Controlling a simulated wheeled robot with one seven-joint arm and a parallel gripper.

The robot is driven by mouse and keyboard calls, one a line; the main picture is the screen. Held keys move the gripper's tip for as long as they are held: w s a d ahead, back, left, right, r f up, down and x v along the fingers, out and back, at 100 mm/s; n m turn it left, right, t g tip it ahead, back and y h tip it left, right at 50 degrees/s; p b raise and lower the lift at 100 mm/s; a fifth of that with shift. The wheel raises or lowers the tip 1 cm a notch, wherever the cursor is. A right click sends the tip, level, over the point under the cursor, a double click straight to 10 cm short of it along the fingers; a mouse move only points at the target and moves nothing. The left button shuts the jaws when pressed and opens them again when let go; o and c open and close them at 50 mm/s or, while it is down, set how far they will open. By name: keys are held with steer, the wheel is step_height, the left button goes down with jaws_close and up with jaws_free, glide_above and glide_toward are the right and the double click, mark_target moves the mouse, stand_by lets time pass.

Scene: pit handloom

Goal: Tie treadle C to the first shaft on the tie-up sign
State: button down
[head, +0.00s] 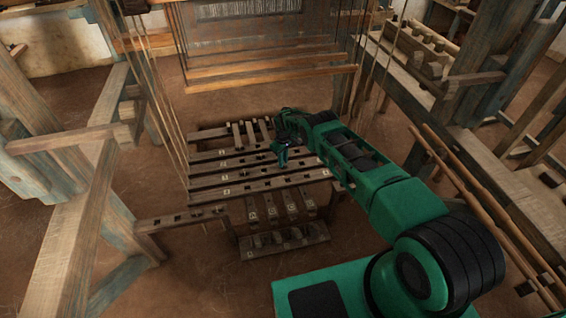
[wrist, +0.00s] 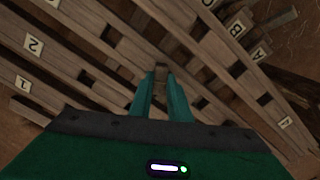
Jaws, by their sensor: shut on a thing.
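My gripper (head: 283,150) is over the slotted wooden bars (head: 255,181) in the middle of the loom. In the wrist view its two green fingers (wrist: 160,76) are closed on a small brown wooden piece (wrist: 161,70); where its lower end sits is unclear. The bars carry white tags, with tag 1 (wrist: 22,84) and tag 2 (wrist: 34,46) readable at left. Treadle tags A (wrist: 257,52) and B (wrist: 237,29) show at upper right, and a cut-off tag, probably C (wrist: 208,3), at the top edge. The labelled treadles (head: 272,214) lie in front of the bars. I cannot make out a tie-up sign.
A low block with rounded pieces (head: 284,240) stands in front of the treadles. Hanging cords (head: 172,130) and timber posts (head: 70,250) flank the bars at left. A bench (head: 425,60) and long rails (head: 470,185) stand at right. Bare floor (head: 190,275) lies at front left.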

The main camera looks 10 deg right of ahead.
steer(key=shift+w+r, duration=0.1)
steer(key=shift+w, duration=0.1)
steer(key=c, duration=1.6)
jaws_free()
steer(key=shift+s, duration=0.1)
step_height(320, 180, up, 10)
steer(key=shift+r, duration=0.25)
